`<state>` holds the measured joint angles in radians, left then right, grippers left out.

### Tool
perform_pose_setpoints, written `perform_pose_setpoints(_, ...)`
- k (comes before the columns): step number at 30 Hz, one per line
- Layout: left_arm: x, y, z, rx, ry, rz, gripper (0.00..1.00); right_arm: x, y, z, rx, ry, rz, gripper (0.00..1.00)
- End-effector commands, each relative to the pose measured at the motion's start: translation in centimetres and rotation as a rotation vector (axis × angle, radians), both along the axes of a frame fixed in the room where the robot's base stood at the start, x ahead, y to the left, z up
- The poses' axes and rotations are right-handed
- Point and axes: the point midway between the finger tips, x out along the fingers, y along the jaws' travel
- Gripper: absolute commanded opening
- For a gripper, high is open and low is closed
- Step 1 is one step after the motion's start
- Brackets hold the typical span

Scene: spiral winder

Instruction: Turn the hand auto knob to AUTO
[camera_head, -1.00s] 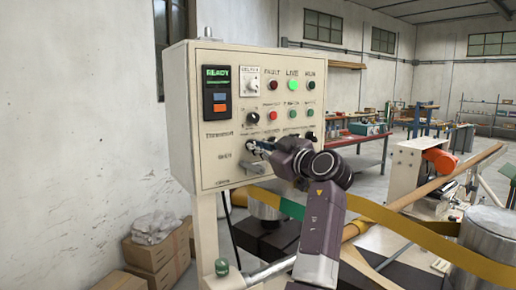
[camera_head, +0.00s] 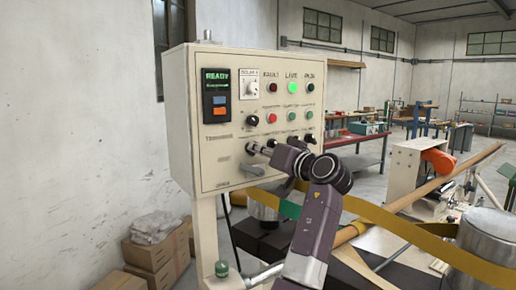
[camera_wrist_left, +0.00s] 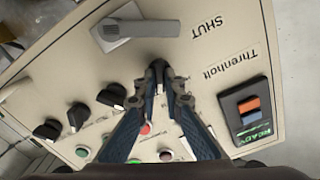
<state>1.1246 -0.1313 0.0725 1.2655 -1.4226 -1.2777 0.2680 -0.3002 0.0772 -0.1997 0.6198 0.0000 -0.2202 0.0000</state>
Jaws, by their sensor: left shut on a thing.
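The control panel (camera_head: 215,145) is a beige box with knobs, buttons and lamps. My left gripper (camera_head: 253,149) is at its lower part, at the left end of the lower knob row. In the left wrist view the same gripper (camera_wrist_left: 158,72) has its fingertips closed around a small black knob (camera_wrist_left: 158,66). The fingers hide most of this knob, so its pointer direction cannot be read. I cannot read a HAND or AUTO label. Several black knobs (camera_wrist_left: 112,95) continue the row beside the gripper. My right gripper is not in view.
A grey lever (camera_head: 251,169) sits just below the gripper, with SHUT printed near it in the wrist view. A display (camera_head: 216,95) reads READY, and a green lamp (camera_head: 292,88) is lit. Cardboard boxes (camera_head: 150,258) stand on the floor at left.

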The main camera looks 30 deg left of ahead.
Motion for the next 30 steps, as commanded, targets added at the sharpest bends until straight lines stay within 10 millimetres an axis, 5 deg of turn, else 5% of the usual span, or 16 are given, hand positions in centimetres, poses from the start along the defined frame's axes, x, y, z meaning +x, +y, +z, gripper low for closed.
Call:
perform_pose_setpoints(27, 0.08, -0.08, 0.20, 0.076, 0.169, -0.002, 0.00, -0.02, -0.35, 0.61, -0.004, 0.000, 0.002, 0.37)
perform_pose_setpoints(30, 0.08, -0.08, 0.19, 0.076, 0.169, -0.002, 0.17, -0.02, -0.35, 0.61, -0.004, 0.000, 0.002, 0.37)
